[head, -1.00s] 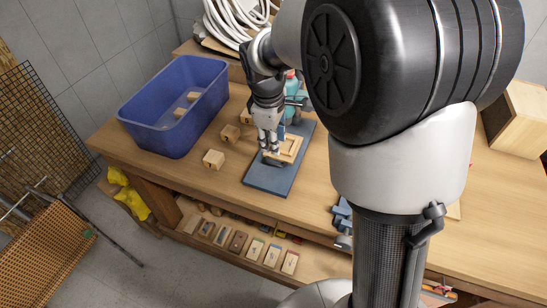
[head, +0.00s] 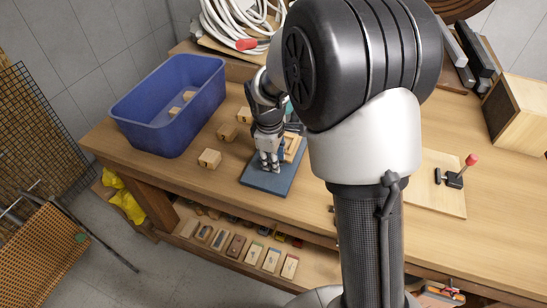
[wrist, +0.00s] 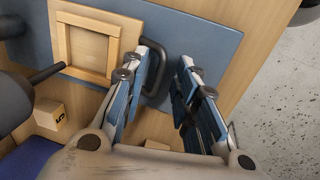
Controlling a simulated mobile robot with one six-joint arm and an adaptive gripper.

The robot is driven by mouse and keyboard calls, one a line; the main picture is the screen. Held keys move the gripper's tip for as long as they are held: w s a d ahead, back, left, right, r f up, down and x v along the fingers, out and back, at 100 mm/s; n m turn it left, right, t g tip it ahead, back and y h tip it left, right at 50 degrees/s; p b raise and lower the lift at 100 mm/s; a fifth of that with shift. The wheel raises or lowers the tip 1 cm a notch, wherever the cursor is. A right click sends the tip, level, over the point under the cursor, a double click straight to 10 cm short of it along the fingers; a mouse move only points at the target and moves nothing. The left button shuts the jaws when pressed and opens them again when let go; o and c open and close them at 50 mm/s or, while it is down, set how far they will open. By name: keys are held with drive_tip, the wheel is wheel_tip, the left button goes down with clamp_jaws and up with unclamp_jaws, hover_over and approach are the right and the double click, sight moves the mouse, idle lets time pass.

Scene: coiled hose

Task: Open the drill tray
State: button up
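The drill tray (head: 291,146) is a pale wooden square with a raised frame on a blue board (head: 262,183). It also shows at the upper left of the wrist view (wrist: 88,47). A dark looped handle (wrist: 163,82) sticks out from its side towards my fingers. My gripper (head: 270,165) points down over the near part of the board, beside the tray. In the wrist view my gripper (wrist: 168,62) is open, with the handle close to the left finger and partly hidden by it. I cannot tell whether they touch.
A blue bin (head: 172,110) stands on the left of the bench, with wooden blocks (head: 209,158) between it and the board. A coiled white hose (head: 238,22) lies behind. A red-knobbed lever (head: 458,172) is on the right. My arm hides the middle of the bench.

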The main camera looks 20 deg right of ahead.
clamp_jaws()
drive_tip(key=shift+s, duration=0.15)
idle(0.5)
